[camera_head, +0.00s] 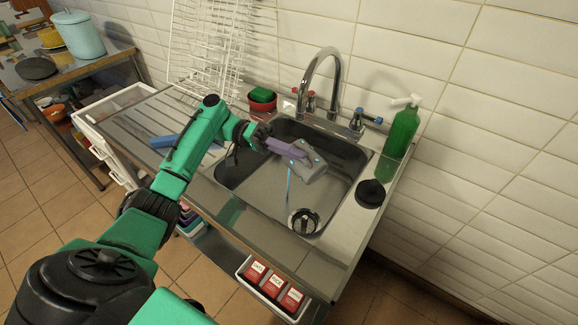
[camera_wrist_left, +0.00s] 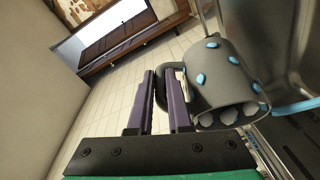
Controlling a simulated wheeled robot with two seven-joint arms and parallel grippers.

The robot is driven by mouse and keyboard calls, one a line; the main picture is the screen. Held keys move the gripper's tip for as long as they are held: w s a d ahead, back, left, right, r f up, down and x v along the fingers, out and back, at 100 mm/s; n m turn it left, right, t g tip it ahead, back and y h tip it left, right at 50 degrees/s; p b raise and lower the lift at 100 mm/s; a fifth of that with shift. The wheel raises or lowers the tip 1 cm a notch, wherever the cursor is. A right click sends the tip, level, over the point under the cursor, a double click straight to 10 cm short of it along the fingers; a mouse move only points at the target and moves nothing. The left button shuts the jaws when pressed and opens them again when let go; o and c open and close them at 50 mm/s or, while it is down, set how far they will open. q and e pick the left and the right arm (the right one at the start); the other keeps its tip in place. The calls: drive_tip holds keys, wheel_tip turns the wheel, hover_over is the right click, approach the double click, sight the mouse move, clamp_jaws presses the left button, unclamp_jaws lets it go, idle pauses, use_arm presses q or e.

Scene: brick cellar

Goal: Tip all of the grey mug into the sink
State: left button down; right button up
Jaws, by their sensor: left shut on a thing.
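The grey mug (camera_head: 312,168) with light-blue dots is tipped over the metal sink (camera_head: 262,180), high above its floor. A thin blue stream (camera_head: 289,184) falls from the mug into the basin. My left gripper (camera_head: 290,148), with purple fingers, is shut on the mug's handle. The left wrist view shows the gripper (camera_wrist_left: 160,74) beside the mug (camera_wrist_left: 218,72), with the dark handle at the fingertips. Blue liquid (camera_wrist_left: 296,105) shows at the mug's lip there. How much is left inside is hidden. My right gripper is not in view.
A tap (camera_head: 325,62) arches behind the sink. A green bottle (camera_head: 403,128) and a black round object (camera_head: 370,193) stand right of it. A red pot (camera_head: 262,102) and white dish rack (camera_head: 205,45) are behind.

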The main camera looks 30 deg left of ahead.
use_arm(q)
drive_tip(key=shift+w+a+r+n+h+b, duration=0.2)
drive_tip(key=shift+a+h+b, duration=0.25)
drive_tip(key=shift+b, duration=0.15)
drive_tip(key=shift+w+a+r+n+h+b, duration=0.1)
drive_tip(key=shift+a+r+h+b, duration=0.15)
drive_tip(key=shift+h+b, duration=0.25)
idle(0.4)
